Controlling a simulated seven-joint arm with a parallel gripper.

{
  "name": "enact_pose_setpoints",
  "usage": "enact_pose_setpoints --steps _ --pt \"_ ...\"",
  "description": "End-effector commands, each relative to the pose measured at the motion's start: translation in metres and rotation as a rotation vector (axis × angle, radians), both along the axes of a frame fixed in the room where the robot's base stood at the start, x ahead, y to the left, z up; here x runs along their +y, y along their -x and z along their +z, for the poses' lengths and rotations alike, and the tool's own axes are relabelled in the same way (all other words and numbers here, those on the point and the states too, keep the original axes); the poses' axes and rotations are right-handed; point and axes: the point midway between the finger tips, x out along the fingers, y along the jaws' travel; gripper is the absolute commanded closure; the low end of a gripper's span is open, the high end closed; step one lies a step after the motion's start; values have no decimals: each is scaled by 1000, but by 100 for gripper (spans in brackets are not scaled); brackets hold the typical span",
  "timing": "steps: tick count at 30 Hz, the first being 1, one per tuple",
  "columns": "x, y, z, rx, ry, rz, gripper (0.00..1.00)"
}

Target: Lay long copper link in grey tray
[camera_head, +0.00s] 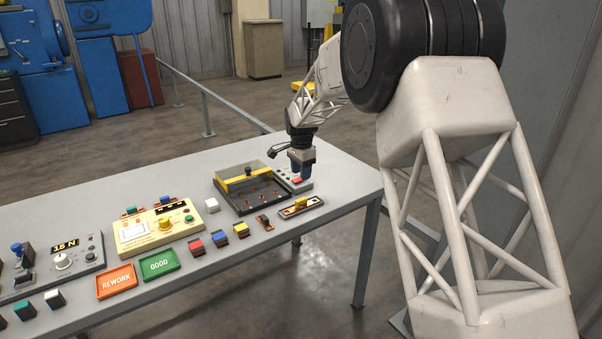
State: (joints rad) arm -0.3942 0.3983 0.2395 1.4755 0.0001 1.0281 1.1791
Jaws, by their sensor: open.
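My gripper (301,176) points down at the far right of the bench, just over a small light grey box with a red top part (297,181). The jaws are open; whether they touch the box I cannot tell. A dark grey tray-like box (243,208) with a yellow bar and several small copper-coloured parts inside stands left of my gripper.
Red, blue and yellow-topped blocks (219,240) stand along the front. A white block (211,205), a cream instrument (160,228), a green GOOD tray (159,264) and an orange REWORK tray (116,281) lie further left. The bench's right end (345,185) is clear.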

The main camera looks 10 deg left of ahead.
Motion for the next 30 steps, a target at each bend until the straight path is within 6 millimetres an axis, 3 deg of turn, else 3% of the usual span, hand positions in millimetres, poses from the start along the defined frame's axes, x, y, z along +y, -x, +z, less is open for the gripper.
enact_pose_setpoints --steps 20,26,30 --pt "-1 1 1 -1 -1 1 56" --pt "-15 10 14 -6 -2 19 56" --pt "-38 25 34 -16 -5 46 56"
